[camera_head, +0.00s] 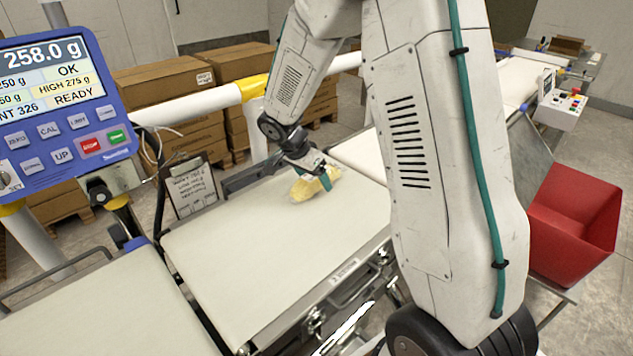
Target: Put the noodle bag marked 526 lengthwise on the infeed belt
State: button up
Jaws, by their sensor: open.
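A pale yellow bag (302,190), likely the noodle bag, lies at the far end of the middle white belt (240,245). No number can be read on it from here. My gripper (319,178) is right at the bag, pointing down at it, with a teal finger along its right side. The jaws are open, but whether they touch the bag cannot be told. My arm hides part of the belt to the right. Which belt is the infeed is not marked in view.
A blue weighing display (62,110) reads 258.0 g at left. Another white belt (100,315) lies at front left. A red bin (572,225) stands at right. A clipboard (190,187) and yellow-white rail (195,103) border the belt's far side, with cartons (165,95) behind.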

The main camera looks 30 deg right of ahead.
jog(key=shift+d+f, duration=0.1)
jog(key=shift+f, duration=0.15)
jog(key=c, duration=1.2)
jog(key=shift+c, duration=0.2)
jog(key=shift+r, duration=0.2)
